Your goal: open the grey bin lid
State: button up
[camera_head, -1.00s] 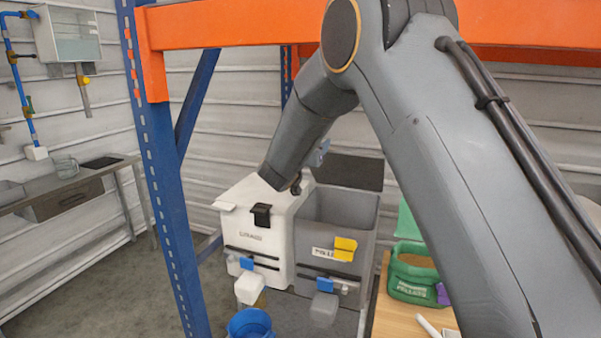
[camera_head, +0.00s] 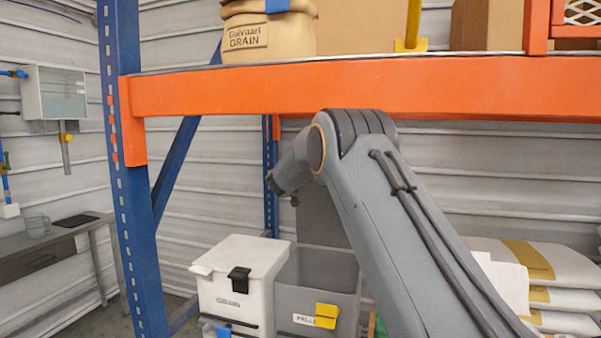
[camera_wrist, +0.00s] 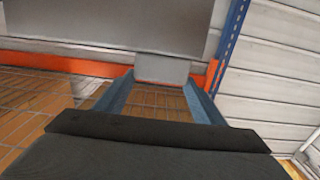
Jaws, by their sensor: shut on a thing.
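The grey bin (camera_head: 341,300) stands right of a white bin, with its top open and its inside in view. Its grey lid (camera_head: 322,220) stands raised at the bin's back edge, partly covered by my arm. In the wrist view the lid (camera_wrist: 120,22) is a broad grey panel across the top, with a small grey tab (camera_wrist: 163,69) at its edge. My gripper (camera_wrist: 163,78) has its two blue-grey fingers on either side of this tab, shut on it. In the head view the fingers are hard to make out behind my wrist.
The white bin (camera_head: 237,272) with a black latch is closed. An orange shelf beam (camera_head: 400,90) crosses above my arm, and a blue upright (camera_head: 128,200) stands left. White sacks (camera_head: 560,285) are stacked at the right.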

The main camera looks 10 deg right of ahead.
jog(key=shift+w+d+r, duration=0.1)
jog(key=shift+r, duration=0.2)
jog(key=o, duration=1.3)
jog(key=shift+o, duration=1.1)
jog(key=shift+f, duration=0.15)
jog(key=b+v, duration=0.2)
jog(key=v, duration=0.6)
jog(key=shift+b, duration=0.4)
